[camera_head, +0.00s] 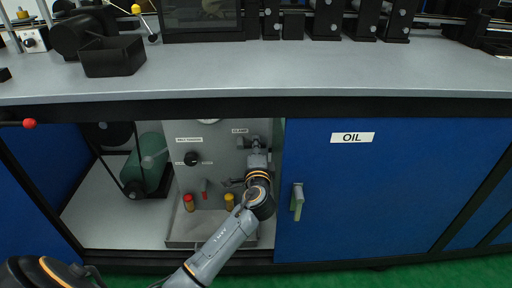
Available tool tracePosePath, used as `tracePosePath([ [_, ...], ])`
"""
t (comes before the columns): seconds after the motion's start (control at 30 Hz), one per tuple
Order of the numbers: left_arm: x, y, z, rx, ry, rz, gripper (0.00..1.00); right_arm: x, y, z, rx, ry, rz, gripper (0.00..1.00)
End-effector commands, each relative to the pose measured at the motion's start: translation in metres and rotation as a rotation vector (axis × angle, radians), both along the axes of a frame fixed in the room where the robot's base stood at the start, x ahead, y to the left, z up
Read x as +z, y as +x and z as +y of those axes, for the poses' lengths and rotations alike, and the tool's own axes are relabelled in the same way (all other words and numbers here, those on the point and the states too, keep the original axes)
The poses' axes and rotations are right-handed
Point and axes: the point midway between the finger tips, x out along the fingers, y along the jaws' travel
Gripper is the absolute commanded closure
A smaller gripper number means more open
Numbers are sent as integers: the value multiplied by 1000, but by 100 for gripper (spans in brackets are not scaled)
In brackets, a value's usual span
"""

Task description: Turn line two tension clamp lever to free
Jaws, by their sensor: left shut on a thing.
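A grey panel (214,158) stands inside the open cabinet under the bench. A small label (240,131) at its upper right seems to read CLAMP. My left arm reaches up from the lower left, and its gripper (256,147) is at the panel just below and right of this label. The gripper is shut on the clamp lever, which is mostly hidden behind the fingers, so its angle cannot be told. A dark clamp block (243,142) shows just left of the fingertips. My right gripper is not in view.
A black knob (191,159), a red-capped fitting (188,202) and a yellow-capped fitting (229,201) are left of my wrist. A green motor (151,163) stands further left. The bench edge (200,98) hangs above.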

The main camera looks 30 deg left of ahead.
Motion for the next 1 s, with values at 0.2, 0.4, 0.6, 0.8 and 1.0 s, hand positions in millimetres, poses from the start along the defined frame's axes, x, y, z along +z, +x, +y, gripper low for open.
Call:
tracePosePath([
  [0.2, -1, -1, 0, 2, -11, -3, 100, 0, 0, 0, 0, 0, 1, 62],
  [0.4, -1, 0, 0, 2, -11, -2, 85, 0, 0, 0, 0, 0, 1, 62],
  [0.6, -1, 0, 0, 1, -9, -2, 62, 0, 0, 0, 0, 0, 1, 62],
  [0.8, 0, -1, 0, 0, -8, -2, 62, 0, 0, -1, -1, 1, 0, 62],
  [1.0, -2, -17, -11, -1, -10, -1, 62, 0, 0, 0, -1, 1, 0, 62],
])
